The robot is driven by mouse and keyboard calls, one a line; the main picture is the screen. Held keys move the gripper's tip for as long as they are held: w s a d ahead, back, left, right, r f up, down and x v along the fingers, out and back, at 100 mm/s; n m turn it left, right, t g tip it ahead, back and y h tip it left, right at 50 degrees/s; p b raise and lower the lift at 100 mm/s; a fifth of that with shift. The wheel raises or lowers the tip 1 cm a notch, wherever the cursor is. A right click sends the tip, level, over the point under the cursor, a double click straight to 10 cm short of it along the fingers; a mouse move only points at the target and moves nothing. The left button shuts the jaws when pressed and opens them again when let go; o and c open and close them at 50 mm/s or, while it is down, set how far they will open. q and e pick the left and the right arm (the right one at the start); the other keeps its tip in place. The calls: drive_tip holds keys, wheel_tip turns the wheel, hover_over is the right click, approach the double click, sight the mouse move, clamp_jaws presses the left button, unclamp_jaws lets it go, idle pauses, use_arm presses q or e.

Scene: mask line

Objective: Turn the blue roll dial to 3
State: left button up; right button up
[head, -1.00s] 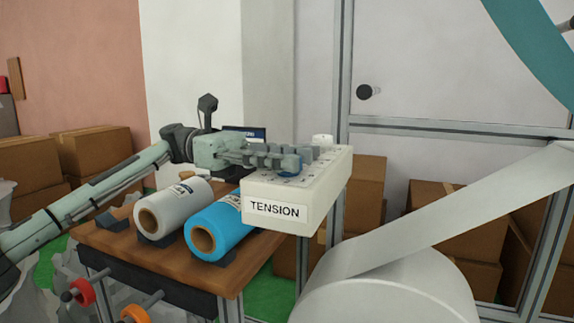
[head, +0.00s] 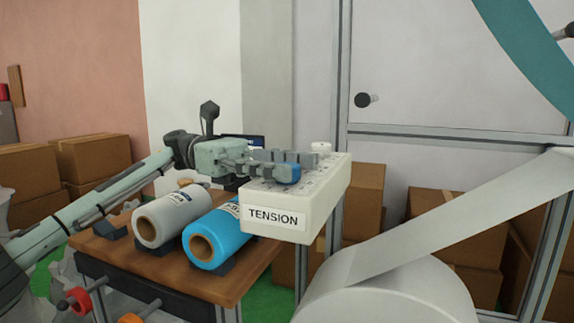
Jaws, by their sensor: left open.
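The white control box (head: 318,212) carries a front label reading TENSION and stands at the middle of the head view. A blue dial (head: 291,173) shows on its top near the left front edge, partly covered by gripper fingers. A white dial (head: 321,147) stands further back on the box. My left gripper (head: 297,166) is open, with its fingers reaching right over the box top, at the blue dial. Whether the fingers touch it is unclear. The dial's pointer and numbers are too small or hidden to read. My right gripper is not in view.
A blue roll (head: 222,240) and a white roll (head: 170,215) lie on a wooden table (head: 205,283) left of the box. A metal frame (head: 462,138) and a large white roll (head: 400,290) are to the right. Cardboard boxes (head: 440,232) stand behind.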

use_arm(q)
drive_tip(key=v, duration=1.2)
